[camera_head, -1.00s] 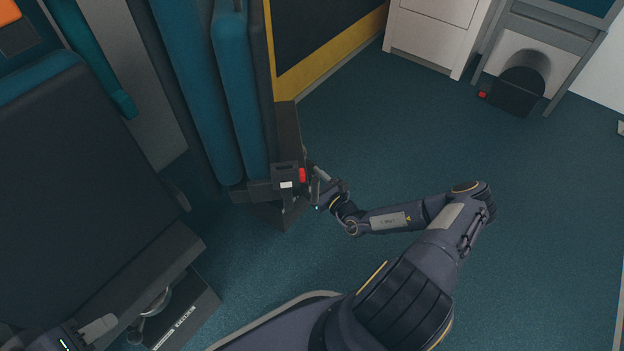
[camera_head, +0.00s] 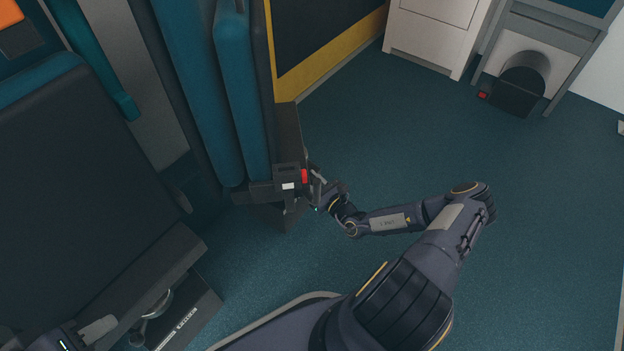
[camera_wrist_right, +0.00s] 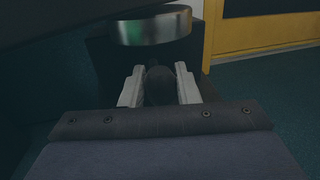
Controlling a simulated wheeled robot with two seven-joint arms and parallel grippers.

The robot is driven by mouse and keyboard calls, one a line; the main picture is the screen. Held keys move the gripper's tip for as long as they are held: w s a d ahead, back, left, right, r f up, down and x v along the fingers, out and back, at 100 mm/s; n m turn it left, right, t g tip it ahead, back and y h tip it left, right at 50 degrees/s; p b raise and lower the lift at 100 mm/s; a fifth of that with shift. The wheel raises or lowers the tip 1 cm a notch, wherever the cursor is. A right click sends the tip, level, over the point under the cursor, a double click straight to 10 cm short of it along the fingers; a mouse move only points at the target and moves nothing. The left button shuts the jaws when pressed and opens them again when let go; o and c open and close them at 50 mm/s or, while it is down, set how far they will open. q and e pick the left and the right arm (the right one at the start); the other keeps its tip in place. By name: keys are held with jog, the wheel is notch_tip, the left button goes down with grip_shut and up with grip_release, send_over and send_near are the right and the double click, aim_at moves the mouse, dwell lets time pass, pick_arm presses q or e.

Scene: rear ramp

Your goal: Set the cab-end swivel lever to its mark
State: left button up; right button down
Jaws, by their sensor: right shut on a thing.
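My right gripper (camera_head: 317,187) is low beside the folded blue seats in the head view, at a dark bracket (camera_head: 288,178) with a red part and a small white label. In the right wrist view its two pale fingers (camera_wrist_right: 159,88) are shut on a dark, rounded lever handle (camera_wrist_right: 159,84). The lever's mark cannot be made out. My left gripper (camera_head: 90,334) shows only partly at the lower left edge, near a seat base with a metal knob (camera_head: 156,303) and a lettered label. Whether it is open or shut is unclear.
A shiny metal band (camera_wrist_right: 153,26) lies just beyond my right fingers. Blue seat cushions (camera_head: 240,95) and a dark seat (camera_head: 80,175) fill the left. A white cabinet (camera_head: 432,35) and a frame with a black housing (camera_head: 515,90) stand at the back. The blue floor (camera_head: 390,140) is clear.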

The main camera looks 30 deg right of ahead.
jog(key=shift+w+d+r+p, duration=0.1)
jog(key=shift+r+p, duration=0.15)
jog(key=shift+p, duration=0.25)
jog(key=shift+a, duration=0.2)
jog(key=shift+a+p, duration=0.15)
jog(key=shift+p, duration=0.2)
jog(key=a+p, duration=0.5)
jog(key=shift+w+a, duration=0.15)
jog(key=shift+a, duration=0.15)
jog(key=shift+f, duration=0.1)
jog(key=shift+a+f, duration=0.1)
